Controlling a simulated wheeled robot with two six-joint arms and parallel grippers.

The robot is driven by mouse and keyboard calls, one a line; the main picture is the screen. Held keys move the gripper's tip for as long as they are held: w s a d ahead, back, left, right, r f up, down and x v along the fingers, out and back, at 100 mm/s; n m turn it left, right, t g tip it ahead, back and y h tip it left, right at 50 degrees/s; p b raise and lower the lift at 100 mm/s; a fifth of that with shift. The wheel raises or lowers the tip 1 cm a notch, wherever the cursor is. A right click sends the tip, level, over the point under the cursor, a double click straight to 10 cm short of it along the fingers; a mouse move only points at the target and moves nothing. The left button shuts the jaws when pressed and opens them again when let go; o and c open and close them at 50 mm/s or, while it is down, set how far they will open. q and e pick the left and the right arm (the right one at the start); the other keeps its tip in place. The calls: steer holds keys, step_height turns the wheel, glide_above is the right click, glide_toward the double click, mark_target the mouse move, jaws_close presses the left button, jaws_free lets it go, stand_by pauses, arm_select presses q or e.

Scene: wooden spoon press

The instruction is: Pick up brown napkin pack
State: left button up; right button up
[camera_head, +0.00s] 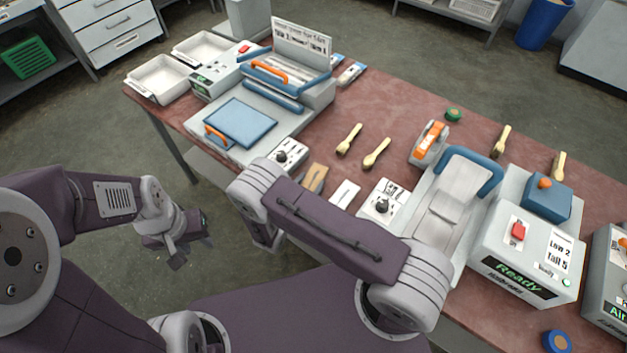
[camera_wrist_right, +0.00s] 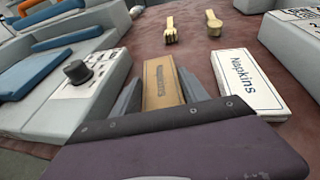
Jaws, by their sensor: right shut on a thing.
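The brown napkin pack (camera_wrist_right: 162,82) lies on the table between the two fingers of my right gripper (camera_wrist_right: 160,95) in the right wrist view. The gripper is shut on it. In the head view the brown pack (camera_head: 316,174) shows near the table's front edge, and my right arm hides most of that gripper. A white napkin pack (camera_wrist_right: 246,84) lies just to its right; it also shows in the head view (camera_head: 345,193). My left gripper (camera_head: 190,254) hangs empty over the floor, left of the table, with its fingers apart.
A control box with a black knob (camera_wrist_right: 76,72) stands close to the left of the brown pack. Wooden cutlery (camera_head: 376,154) lies behind the packs. Another knob box (camera_head: 381,203) and a grey cradle (camera_head: 452,200) stand to the right. The table's middle is fairly clear.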

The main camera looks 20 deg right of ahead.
mark_target(311, 185)
steer(key=r+p, duration=0.4)
steer(key=r, duration=0.1)
steer(key=shift+s+d+r+p, duration=0.1)
steer(key=shift+s+r+p, duration=0.1)
steer(key=shift+p, duration=0.15)
steer(key=s+d+r+p, duration=0.2)
steer(key=s+p, duration=0.2)
steer(key=s, duration=0.1)
steer(key=s+d+r+p, duration=0.2)
steer(key=s+r+p, duration=0.1)
steer(key=s, duration=0.2)
steer(key=shift+d+r+p, duration=0.25)
steer(key=shift+d+p, duration=0.1)
steer(key=shift+d, duration=0.05)
